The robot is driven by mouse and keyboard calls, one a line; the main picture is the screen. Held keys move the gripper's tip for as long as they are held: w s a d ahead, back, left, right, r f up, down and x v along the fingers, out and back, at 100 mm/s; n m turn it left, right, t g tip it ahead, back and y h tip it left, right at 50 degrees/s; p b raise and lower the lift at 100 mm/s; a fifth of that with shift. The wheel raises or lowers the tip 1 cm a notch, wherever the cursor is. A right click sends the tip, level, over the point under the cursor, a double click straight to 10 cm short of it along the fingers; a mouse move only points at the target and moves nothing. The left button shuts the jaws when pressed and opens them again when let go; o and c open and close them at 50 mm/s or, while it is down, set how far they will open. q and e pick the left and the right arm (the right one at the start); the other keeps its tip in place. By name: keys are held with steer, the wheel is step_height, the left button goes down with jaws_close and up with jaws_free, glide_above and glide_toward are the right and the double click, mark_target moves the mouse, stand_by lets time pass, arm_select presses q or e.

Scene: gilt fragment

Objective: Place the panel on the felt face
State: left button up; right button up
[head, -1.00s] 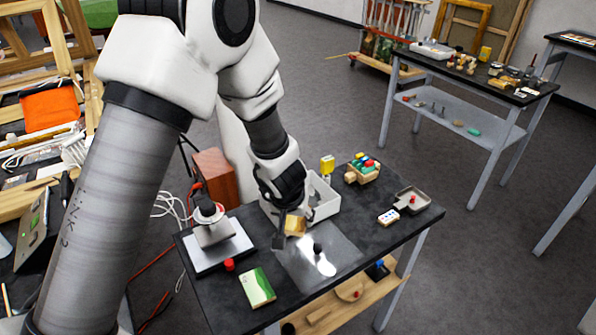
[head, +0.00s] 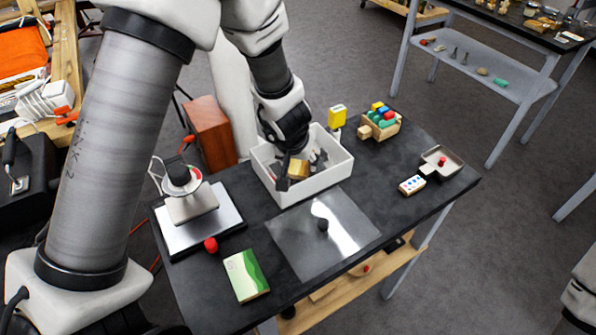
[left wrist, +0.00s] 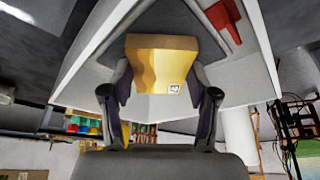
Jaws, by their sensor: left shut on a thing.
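My left gripper (head: 297,160) is shut on a gold block (head: 298,169), held over the white open-topped bin (head: 312,187). In the left wrist view the gold block (left wrist: 161,65) sits between the two fingers and bears a small white label. The bin's pale walls surround it there. I cannot tell from the head view how far the block is above the bin floor. The gold block may be the panel. No surface can be clearly made out as the felt face. My right gripper is out of view.
A clear sheet with a dark knob (head: 323,225) lies before the bin. A white-and-green box (head: 246,276), red knob (head: 211,245) and plate stand (head: 200,222) are left.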

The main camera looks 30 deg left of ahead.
arm_select(q)
steer(key=shift+s+d+r, duration=0.15)
steer(key=shift+f, duration=0.25)
steer(key=o, duration=1.2)
steer(key=shift+o, duration=0.2)
steer(key=shift+r, duration=0.15)
steer(key=shift+r+p, duration=0.35)
steer(key=shift+p, duration=0.1)
steer(key=p+v, duration=0.6)
steer(key=v, duration=0.5)
steer(key=shift+s+p, duration=0.25)
steer(key=shift+p, duration=0.1)
steer(key=shift+r, duration=0.1)
